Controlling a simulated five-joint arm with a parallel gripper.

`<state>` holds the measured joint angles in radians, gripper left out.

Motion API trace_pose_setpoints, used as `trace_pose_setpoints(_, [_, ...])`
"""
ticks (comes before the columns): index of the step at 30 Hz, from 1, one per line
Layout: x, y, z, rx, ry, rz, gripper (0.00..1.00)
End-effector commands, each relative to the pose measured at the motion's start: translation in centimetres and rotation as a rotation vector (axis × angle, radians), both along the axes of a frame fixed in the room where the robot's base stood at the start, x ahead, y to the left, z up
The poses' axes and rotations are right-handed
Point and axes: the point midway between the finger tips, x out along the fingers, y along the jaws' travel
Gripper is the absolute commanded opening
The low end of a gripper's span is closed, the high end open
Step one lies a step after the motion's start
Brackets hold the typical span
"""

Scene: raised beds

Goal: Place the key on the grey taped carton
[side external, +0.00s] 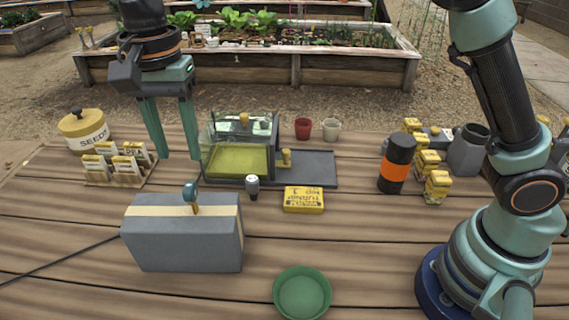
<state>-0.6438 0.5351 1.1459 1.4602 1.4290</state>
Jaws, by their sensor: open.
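The grey carton (180,240) with a tan tape strip along its top stands on the wooden table, front left. What looks like the key (191,193), with a round teal head and a short brass-coloured lower part, appears upright on the carton's top at the tape. My gripper (180,158) points down above the table, higher in the picture than the carton and slightly left of the key. Its two teal fingers are apart with nothing between them, and it is clear of the key.
A glass case (240,150) on a dark tray stands just right of my gripper. A seed-packet rack (117,165) and a yellow seed tin (84,130) are at left. A yellow box (303,200), green dish (302,293) and black-orange flask (396,163) lie rightward.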

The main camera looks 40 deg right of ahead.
Motion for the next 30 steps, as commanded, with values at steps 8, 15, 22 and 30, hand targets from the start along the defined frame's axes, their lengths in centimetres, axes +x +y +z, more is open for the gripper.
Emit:
trace_pose_setpoints(8, [0.0,-0.1,3.1,0.001,-0.001,0.001,0.48])
trace_pose_setpoints(15, [0.4,-4.9,5.1,0.031,-0.057,0.089,0.48])
trace_pose_setpoints(22, [-1.2,-14.1,6.6,0.047,-0.190,0.288,0.48])
trace_pose_setpoints(30, [-5.8,-23.4,4.9,-0.028,-0.352,0.526,0.48])
